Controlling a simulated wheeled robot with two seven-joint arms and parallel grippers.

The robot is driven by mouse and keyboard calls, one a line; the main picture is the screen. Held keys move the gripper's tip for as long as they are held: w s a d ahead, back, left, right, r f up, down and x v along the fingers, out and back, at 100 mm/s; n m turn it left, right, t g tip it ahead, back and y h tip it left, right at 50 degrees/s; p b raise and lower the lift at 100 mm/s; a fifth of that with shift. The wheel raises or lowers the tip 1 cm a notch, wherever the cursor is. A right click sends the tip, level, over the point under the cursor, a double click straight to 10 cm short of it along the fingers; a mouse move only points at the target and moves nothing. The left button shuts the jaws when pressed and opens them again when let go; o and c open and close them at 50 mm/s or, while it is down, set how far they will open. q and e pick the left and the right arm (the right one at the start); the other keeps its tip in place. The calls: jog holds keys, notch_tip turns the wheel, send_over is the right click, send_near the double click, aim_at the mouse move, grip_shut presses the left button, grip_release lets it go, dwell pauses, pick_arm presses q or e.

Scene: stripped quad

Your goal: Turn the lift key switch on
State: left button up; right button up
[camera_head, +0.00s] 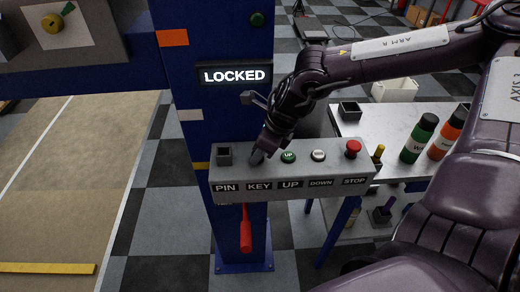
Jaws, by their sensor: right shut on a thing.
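The lift control box (225,198) is a grey panel on a blue post. Its labels read PIN, KEY, UP, DOWN and STOP. My right gripper (257,156) reaches down from the upper right to the spot above the KEY label. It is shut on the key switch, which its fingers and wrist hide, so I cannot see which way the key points. A lit sign (235,76) above the box reads LOCKED. My left gripper is not in view.
Beside the gripper are a green UP button (288,157), a white DOWN button (318,155) and a red STOP button (353,148). A square PIN socket (225,156) is at left. A red handle (246,230) hangs below. Bottles (419,138) stand on a bench at right.

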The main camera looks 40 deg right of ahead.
jog(key=shift+f+m+b, duration=0.2)
jog(key=shift+m+b, duration=0.3)
jog(key=shift+b, duration=0.4)
jog(key=m+h+b, duration=0.1)
jog(key=m+b, duration=0.1)
jog(key=m+h+b, duration=0.1)
jog(key=m+b, duration=0.1)
jog(key=b, duration=0.1)
jog(key=m+h+b, duration=0.1)
jog(key=m+b, duration=0.1)
jog(key=b, duration=0.1)
jog(key=shift+a+f+m+t, duration=0.1)
jog(key=shift+a+m+t, duration=0.2)
jog(key=shift+t, duration=0.1)
jog(key=shift+r+m+h+b, duration=0.15)
jog(key=shift+m+h+b, duration=0.25)
jog(key=shift+m+b, duration=0.7)
jog(key=shift+r+m+h+b, duration=0.1)
jog(key=shift+m+h+b, duration=0.3)
jog(key=shift+m+b, duration=0.65)
jog(key=shift+g, duration=0.3)
jog(key=o, duration=0.9)
jog(key=shift+o, duration=0.2)
jog(key=shift+r, duration=0.15)
